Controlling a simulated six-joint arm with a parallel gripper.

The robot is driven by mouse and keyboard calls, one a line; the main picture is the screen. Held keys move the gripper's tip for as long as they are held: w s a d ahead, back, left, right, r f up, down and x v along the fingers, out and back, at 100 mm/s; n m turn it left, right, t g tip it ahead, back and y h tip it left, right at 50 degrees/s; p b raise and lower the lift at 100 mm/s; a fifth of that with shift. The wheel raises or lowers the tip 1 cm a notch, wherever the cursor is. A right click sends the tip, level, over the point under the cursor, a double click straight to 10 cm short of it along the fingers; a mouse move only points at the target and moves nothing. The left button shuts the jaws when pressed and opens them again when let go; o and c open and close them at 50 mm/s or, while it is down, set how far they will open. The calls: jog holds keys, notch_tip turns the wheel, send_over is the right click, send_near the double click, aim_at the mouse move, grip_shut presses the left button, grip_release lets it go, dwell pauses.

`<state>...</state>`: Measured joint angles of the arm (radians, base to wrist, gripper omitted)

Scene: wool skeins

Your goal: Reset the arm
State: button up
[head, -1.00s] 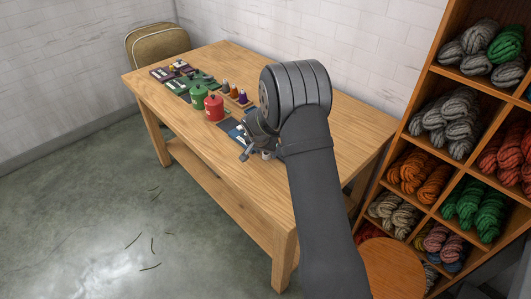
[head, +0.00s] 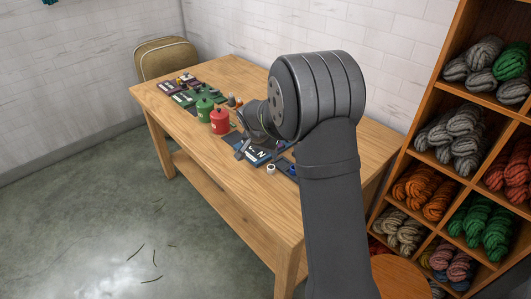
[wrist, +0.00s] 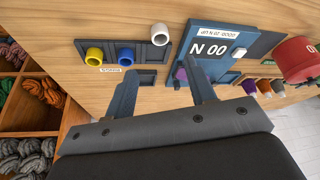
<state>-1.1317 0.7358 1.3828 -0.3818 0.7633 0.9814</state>
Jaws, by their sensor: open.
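My gripper (head: 252,153) is over the front part of the wooden table (head: 240,205), partly hidden by my arm in the head view. In the wrist view, my gripper (wrist: 160,90) shows two fingers spread apart with nothing between them. Ahead of the fingers lies a blue card marked "N 00" (wrist: 212,52). A purple piece (wrist: 182,73) is near the right finger.
A shelf of wool skeins (head: 470,140) stands at the right, with a round wooden top (head: 400,278) in front. A tan padded chair (head: 167,60) is behind the table.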

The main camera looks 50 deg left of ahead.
aim_at(270, 173)
jog(key=x, duration=1.1)
jog(key=shift+w+a+f, duration=0.1)
jog(key=shift+w+f, duration=0.15)
jog(key=shift+f, duration=0.1)
jog(key=shift+w+a+r, duration=0.1)
jog(key=shift+a+r, duration=0.05)
jog(key=shift+r, duration=1.7)
jog(key=shift+f, duration=0.15)
